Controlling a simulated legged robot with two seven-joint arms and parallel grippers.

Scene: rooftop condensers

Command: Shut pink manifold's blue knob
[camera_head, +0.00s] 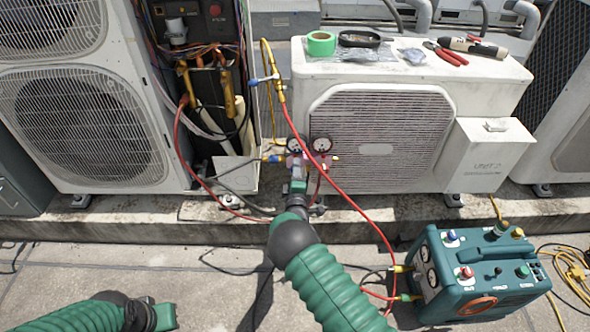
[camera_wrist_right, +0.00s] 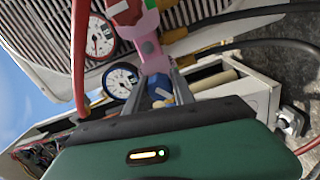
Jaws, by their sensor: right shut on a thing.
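The pink manifold (camera_head: 297,163) hangs in front of the low white condenser, with two round gauges above it. In the right wrist view, the pink manifold (camera_wrist_right: 151,52) runs down between my fingers. The blue knob (camera_wrist_right: 159,88) sits at its lower end, between the two grey fingers of my right gripper (camera_wrist_right: 160,92), which is shut on it. In the head view my right gripper (camera_head: 298,187) reaches up to the manifold and hides the knob. My left gripper (camera_head: 163,317) is low at the left, far from the manifold; its fingers are not clear.
Red hoses run from the manifold past my right arm to a teal recovery machine (camera_head: 478,272) at the right. An open condenser panel (camera_head: 205,80) with wiring stands to the left. Green tape (camera_head: 321,43) and pliers (camera_head: 446,54) lie on the low condenser (camera_head: 480,75).

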